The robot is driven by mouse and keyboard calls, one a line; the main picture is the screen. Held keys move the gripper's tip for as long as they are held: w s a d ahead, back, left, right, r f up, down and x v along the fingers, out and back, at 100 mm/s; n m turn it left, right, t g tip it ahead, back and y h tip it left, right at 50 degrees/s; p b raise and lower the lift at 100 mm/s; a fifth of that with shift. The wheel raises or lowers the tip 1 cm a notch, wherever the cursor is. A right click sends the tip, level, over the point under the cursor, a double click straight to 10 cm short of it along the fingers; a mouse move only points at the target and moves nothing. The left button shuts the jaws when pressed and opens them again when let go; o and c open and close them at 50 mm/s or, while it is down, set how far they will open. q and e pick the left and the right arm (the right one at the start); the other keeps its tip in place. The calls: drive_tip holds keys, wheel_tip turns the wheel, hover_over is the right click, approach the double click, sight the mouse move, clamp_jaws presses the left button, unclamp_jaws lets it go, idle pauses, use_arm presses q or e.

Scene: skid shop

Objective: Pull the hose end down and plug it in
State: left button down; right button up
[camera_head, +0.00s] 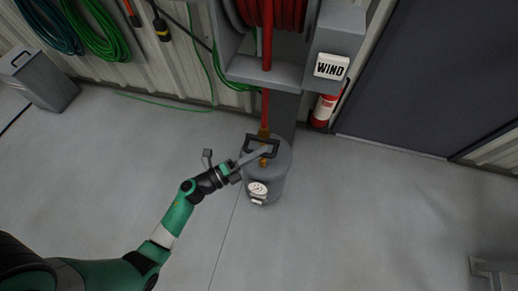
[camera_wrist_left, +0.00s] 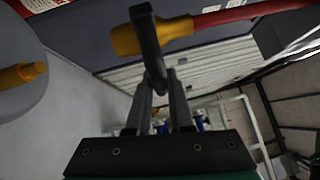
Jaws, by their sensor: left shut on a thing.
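The red hose (camera_head: 266,104) comes down from the reel and ends in a yellow-brass connector (camera_head: 263,133) with a dark handle. In the left wrist view the connector (camera_wrist_left: 140,38) is yellow with the red hose behind it, and the dark handle (camera_wrist_left: 152,50) sits between my fingers. My left gripper (camera_head: 266,151) is shut on this handle. The grey tank (camera_head: 270,182) stands below, with a brass fitting (camera_head: 264,162) on top. In the wrist view the fitting (camera_wrist_left: 22,74) faces the connector across a clear gap. My right gripper is not in view.
The hose reel (camera_head: 272,14) and its grey bracket (camera_head: 265,72) are above the tank. A WIND sign (camera_head: 331,66) and a red extinguisher (camera_head: 325,108) are to the right. A grey bin (camera_head: 40,82) stands far left. The floor around the tank is mostly clear.

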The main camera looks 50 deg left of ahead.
use_arm(q)
wheel_tip(320, 180, down, 12)
drive_tip(key=b, duration=0.8)
drive_tip(key=shift+f, duration=0.2)
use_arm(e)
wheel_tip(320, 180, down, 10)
use_arm(q)
drive_tip(key=c, duration=0.8)
unclamp_jaws()
drive_tip(key=shift+r, duration=0.1)
drive_tip(key=p+v, duration=0.3)
drive_tip(key=v, duration=0.8)
drive_tip(key=shift+s, duration=0.35)
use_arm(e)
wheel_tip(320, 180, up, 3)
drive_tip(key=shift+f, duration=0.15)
